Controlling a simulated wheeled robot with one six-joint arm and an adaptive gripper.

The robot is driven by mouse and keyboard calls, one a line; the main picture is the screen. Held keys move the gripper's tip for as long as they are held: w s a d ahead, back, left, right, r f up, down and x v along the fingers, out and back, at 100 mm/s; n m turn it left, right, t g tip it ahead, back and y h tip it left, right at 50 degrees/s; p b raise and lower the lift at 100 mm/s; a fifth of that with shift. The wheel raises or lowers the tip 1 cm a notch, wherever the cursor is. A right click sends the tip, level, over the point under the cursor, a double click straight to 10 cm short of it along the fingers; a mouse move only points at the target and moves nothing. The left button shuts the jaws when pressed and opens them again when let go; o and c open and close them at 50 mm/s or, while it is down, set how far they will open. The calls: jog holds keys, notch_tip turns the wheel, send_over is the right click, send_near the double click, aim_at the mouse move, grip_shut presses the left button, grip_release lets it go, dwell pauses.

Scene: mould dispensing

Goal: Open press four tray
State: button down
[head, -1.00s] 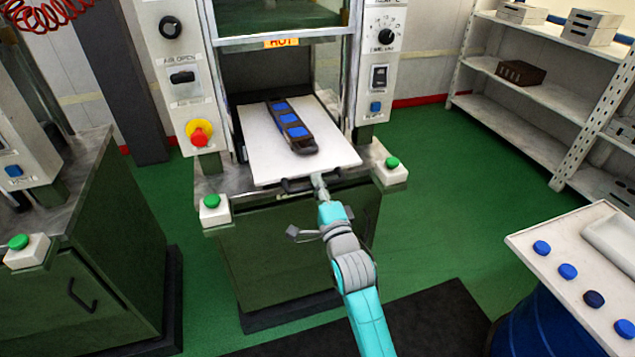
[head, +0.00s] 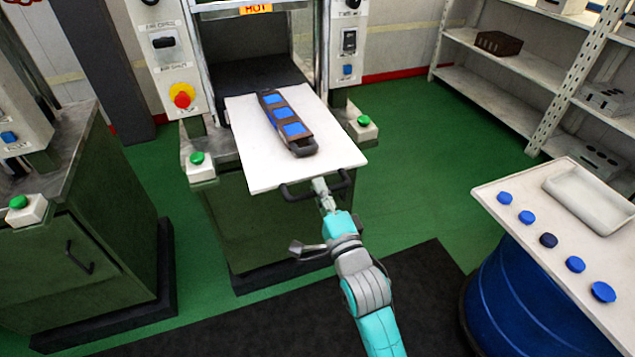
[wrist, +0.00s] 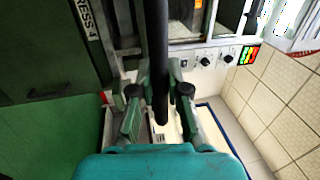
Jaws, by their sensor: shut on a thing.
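The white press tray (head: 250,150) is slid out of the press (head: 250,75) toward me and juts past the press front. A dark brown mould (head: 293,130) with blue filled cavities lies on it. The tray's black handle (head: 298,192) is at its near edge. My gripper (head: 321,186) is shut on this handle, near its middle. In the wrist view the handle (wrist: 157,60) runs as a dark bar between the two fingers of my gripper (wrist: 160,95). The label "PRESS 4" (wrist: 86,20) shows on the green cabinet there.
Green buttons on white boxes (head: 200,165) (head: 363,127) flank the press. Another green press cabinet (head: 90,230) stands at left. A white-topped table (head: 510,225) with several blue discs and a blue drum (head: 530,300) is at right. Shelves (head: 500,95) stand behind. Green floor is open between.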

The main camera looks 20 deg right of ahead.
jog(key=shift+s+r, duration=0.2)
jog(key=shift+r, duration=0.2)
jog(key=c, duration=1.2)
grip_release()
jog(key=shift+c, duration=0.2)
jog(key=shift+o, duration=0.5)
jog(key=shift+f, duration=0.15)
jog(key=s+f, duration=0.2)
jog(key=s, duration=1)
jog(key=shift+f, duration=0.1)
jog(key=s+f+n+g, duration=0.1)
jog(key=s+f+n, duration=0.2)
jog(key=s+n, duration=0.3)
jog(key=s+f+n+g, duration=0.2)
jog(key=s+f+n, duration=0.2)
jog(key=s, duration=1)
jog(key=s+f+n+g, duration=0.2)
jog(key=s+f+n, duration=0.2)
jog(key=s+n, duration=0.4)
jog(key=v, duration=0.2)
jog(key=shift+s+f, duration=0.2)
jog(key=shift+s, duration=0.15)
